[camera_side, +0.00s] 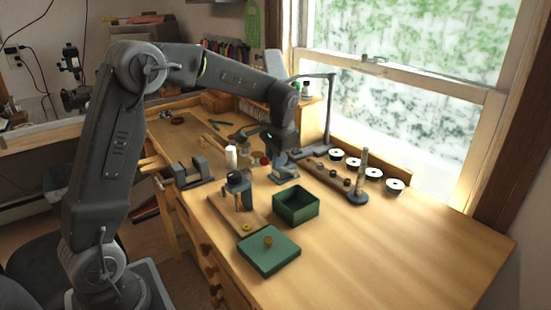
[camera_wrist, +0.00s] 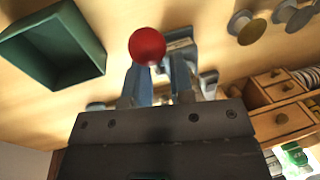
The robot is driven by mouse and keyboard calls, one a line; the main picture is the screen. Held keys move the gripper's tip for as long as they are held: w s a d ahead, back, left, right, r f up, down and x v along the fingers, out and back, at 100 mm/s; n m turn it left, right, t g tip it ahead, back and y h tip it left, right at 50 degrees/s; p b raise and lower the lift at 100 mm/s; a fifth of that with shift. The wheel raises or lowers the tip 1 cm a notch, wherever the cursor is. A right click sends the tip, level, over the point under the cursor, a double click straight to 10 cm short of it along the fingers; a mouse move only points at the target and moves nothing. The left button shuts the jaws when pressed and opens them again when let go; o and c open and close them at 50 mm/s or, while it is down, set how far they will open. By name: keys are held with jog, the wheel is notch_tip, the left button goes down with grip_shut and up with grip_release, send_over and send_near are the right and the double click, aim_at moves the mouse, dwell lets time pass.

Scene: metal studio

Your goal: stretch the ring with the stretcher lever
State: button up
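The stretcher (camera_side: 285,172) is a small blue-grey device on the bench, below my gripper. Its lever ends in a red ball knob (camera_side: 264,160). In the wrist view the red knob (camera_wrist: 147,45) shows at the tips of my fingers, over the left fingertip and part of the gap; the stretcher body (camera_wrist: 180,42) is behind it. My gripper (camera_wrist: 160,82) points down with its fingers apart, and I cannot tell whether they touch the knob. It also shows in the side view (camera_side: 277,153). I cannot make out a ring on the stretcher; it may be hidden.
An open green box (camera_side: 296,221) and its green lid (camera_side: 257,262) with a gold knob lie in front. A dark tool on a wooden board (camera_side: 239,188), a vise (camera_side: 191,174) and a mandrel on a round base (camera_side: 358,198) stand nearby. The right bench front is clear.

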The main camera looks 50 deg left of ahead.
jog(key=o, duration=0.3)
jog(key=shift+d, duration=0.1)
notch_tip(320, 180, up, 14)
jog(key=d, duration=0.2)
jog(key=shift+d+f, duration=0.2)
jog(key=shift+d, duration=0.15)
jog(key=shift+s, duration=0.1)
jog(key=shift+o, duration=1.2)
jog(key=shift+s+a+f+m, duration=0.2)
jog(key=shift+s+f+m, duration=0.1)
jog(key=shift+s, duration=0.3)
jog(key=shift+s+a+f+m, duration=0.2)
jog(key=shift+s+m, duration=0.1)
jog(key=shift+s, duration=0.25)
jog(key=f, duration=0.4)
jog(key=a+f, duration=0.1)
jog(key=f, duration=0.4)
jog(key=a+f, duration=0.1)
jog(key=f, duration=0.3)
jog(key=shift+w+f, duration=0.15)
jog(key=shift+f, duration=0.15)
